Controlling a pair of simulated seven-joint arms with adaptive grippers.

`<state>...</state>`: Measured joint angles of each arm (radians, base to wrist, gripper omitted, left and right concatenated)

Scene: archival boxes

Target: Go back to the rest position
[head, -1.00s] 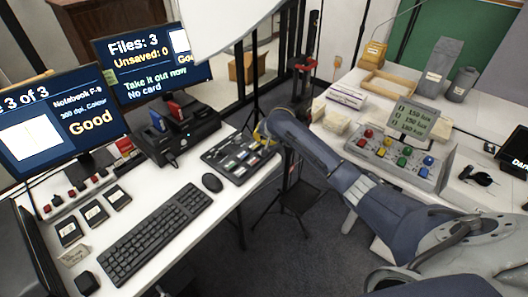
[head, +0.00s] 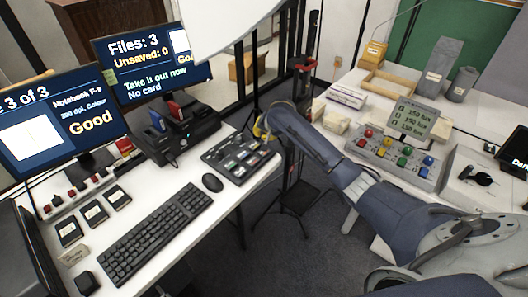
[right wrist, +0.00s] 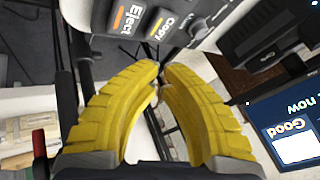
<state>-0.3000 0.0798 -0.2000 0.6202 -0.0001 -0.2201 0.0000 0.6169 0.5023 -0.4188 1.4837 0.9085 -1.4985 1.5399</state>
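My right arm reaches from the lower right across the gap between the two tables in the head view. My left gripper is not in view.
A black card dock (head: 176,140), a keyboard (head: 155,232), a mouse (head: 212,182) and two monitors stand on the left table. A button panel (head: 395,160) is on the right table. A panel with Eject and Copy buttons (right wrist: 150,22) is close beyond the right fingers.

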